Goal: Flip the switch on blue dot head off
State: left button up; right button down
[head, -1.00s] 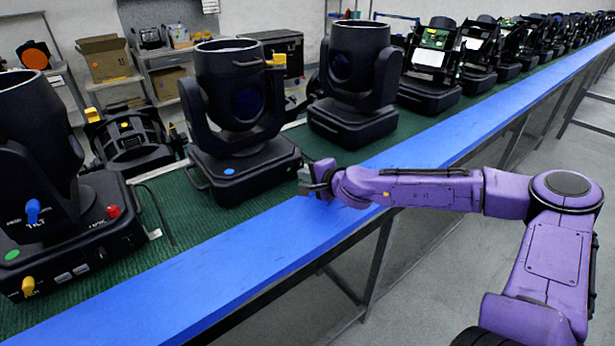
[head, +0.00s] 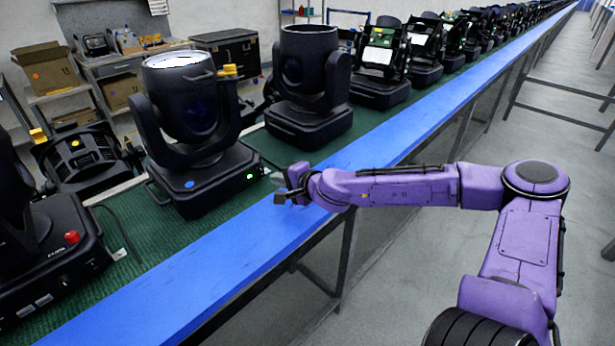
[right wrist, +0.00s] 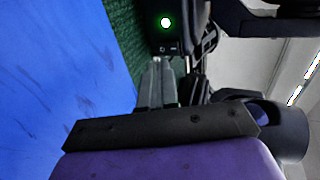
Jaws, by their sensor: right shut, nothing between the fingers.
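The blue dot head (head: 195,118) is a black moving-head light standing on the green belt, with a blue dot (head: 189,184) on its base. Its upright barrel top (head: 180,61) glows white, and a green light (head: 250,176) is lit on its base. In the right wrist view, the green light (right wrist: 166,22) shows near a small black switch (right wrist: 168,47); its rocker position is too small to tell. My right gripper (head: 278,182) is shut and empty, just right of the base. In the right wrist view its fingertips (right wrist: 158,62) point toward the switch, close to it; contact is unclear. My left gripper is out of view.
A blue rail (head: 215,268) edges the green belt. Another black head (head: 308,85) stands behind to the right, and one with a red knob (head: 50,245) stands front left. Several opened units line the belt beyond.

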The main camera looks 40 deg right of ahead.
jog(key=p+v, duration=0.1)
jog(key=p, duration=0.1)
jog(key=p+v, duration=0.1)
jog(key=v, duration=0.1)
jog(key=r+p+v, duration=0.1)
jog(key=p+v, duration=0.1)
jog(key=shift+a+r+p, duration=0.15)
jog(key=shift+a+p, duration=0.1)
jog(key=shift+p, duration=0.1)
jog(key=v, duration=0.1)
jog(key=p+v, duration=0.1)
jog(key=v, duration=0.1)
jog(key=shift+s+d, duration=0.15)
jog(key=shift+s, duration=0.15)
